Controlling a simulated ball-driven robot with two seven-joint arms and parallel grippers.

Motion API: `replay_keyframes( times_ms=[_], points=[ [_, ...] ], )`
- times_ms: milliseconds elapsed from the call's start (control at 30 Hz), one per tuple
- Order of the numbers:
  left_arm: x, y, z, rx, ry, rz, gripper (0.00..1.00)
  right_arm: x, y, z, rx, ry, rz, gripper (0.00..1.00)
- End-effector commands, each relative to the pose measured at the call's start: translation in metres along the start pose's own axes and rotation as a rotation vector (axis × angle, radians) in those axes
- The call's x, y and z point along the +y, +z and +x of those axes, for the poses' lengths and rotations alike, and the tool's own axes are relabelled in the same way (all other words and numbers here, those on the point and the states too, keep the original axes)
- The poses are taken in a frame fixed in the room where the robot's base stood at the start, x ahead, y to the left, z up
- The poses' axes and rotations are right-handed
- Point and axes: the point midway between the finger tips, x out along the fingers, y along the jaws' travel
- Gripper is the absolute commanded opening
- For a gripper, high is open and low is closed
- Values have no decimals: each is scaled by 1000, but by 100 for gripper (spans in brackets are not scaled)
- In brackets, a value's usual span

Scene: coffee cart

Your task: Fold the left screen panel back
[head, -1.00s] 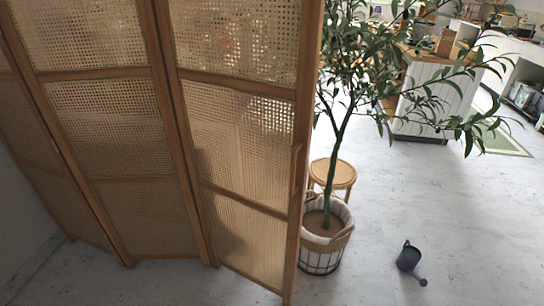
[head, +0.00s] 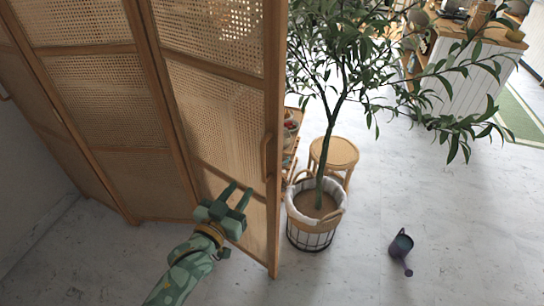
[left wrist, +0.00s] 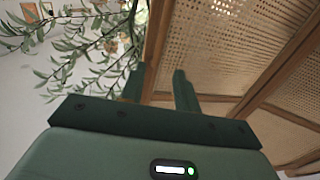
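A folding screen of wooden frames and woven cane fills the left of the head view. Its rightmost panel (head: 213,110) has a vertical wooden handle (head: 267,157) near its free edge. Another handle (head: 4,93) shows at the far left edge. My left gripper (head: 238,190) is in front of the lower part of the rightmost panel, left of and below its handle. Its fingers are apart with nothing visibly between them. In the left wrist view, the open fingers (left wrist: 160,82) point toward a wooden frame post (left wrist: 157,45) beside cane weave (left wrist: 225,45). My right gripper is out of view.
A potted tree in a basket (head: 312,232) stands just right of the panel's free edge, with a round stool (head: 340,153) behind it. A watering can (head: 401,250) lies on the floor. A white counter (head: 465,80) is farther back. The right foreground floor is clear.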

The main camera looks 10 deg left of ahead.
Motion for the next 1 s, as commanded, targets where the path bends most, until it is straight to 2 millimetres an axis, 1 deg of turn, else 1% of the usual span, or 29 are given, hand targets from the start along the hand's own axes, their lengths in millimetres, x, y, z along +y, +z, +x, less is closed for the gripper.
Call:
replay_keyframes(
  times_ms=[33, 100, 300, 400, 500, 600, 700, 1000],
  points=[
    [0, 1, 12, 3, 0, -1, 32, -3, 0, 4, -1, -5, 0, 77],
    [0, 1, 30, 3, 0, -2, 32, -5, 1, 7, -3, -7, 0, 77],
    [0, 3, 82, 1, 0, -2, 32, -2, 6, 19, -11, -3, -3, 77],
    [0, 4, 104, -1, 1, -1, 32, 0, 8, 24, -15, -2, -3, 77],
    [0, 3, 121, -2, 1, 0, 32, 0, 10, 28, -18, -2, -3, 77],
    [0, 3, 133, -2, 1, -1, 32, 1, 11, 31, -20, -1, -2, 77],
    [1, 2, 139, -3, 1, -1, 32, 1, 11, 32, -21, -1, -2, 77],
    [0, 1, 141, -2, 1, -1, 32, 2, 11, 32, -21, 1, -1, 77]
  ],
)
